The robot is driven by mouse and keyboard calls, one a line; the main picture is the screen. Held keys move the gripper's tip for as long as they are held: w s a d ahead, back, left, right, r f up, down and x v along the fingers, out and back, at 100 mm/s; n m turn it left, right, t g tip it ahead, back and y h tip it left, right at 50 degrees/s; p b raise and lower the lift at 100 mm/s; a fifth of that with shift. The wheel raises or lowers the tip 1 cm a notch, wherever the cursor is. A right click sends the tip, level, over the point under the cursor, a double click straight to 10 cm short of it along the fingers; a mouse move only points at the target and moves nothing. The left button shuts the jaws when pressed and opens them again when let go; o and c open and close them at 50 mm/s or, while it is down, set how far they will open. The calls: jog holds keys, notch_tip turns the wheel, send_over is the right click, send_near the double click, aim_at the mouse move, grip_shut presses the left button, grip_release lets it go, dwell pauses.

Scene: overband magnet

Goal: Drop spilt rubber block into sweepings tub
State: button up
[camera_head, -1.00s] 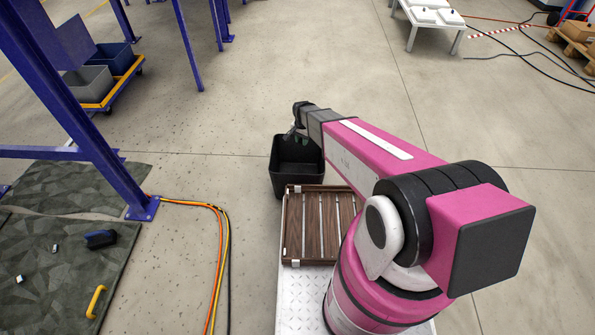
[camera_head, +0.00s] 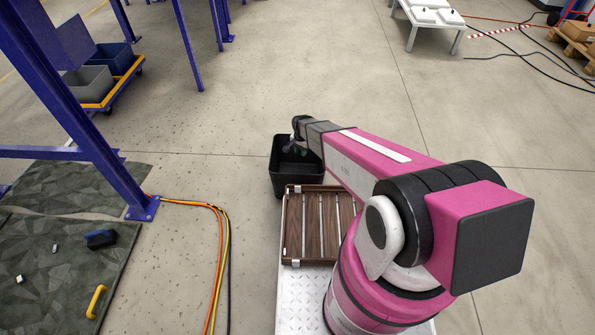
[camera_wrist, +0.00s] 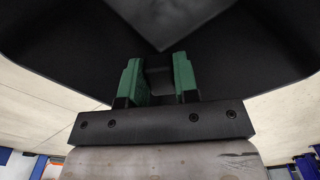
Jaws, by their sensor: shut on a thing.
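The black sweepings tub (camera_head: 283,183) stands on the floor just beyond my front deck. My gripper (camera_head: 293,148) is over the tub's opening, pointing down. In the wrist view my gripper's green fingers (camera_wrist: 158,82) are shut on a dark rubber block (camera_wrist: 158,76), which is hard to tell from the dark tub behind it. The tub's dark inside (camera_wrist: 90,60) fills most of the wrist view, with a greyer patch at the top middle. In the head view the block cannot be made out.
A slatted brown tray (camera_head: 312,230) lies between the tub and my arm's base. Orange and black cables (camera_head: 219,240) run along the floor at left. A blue frame post (camera_head: 90,130) and dark mats (camera_head: 60,260) with small items are further left. Floor right of the tub is clear.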

jog(key=o, duration=1)
jog(key=shift+c, duration=0.2)
notch_tip(320, 180, up, 11)
jog(key=shift+f, duration=0.1)
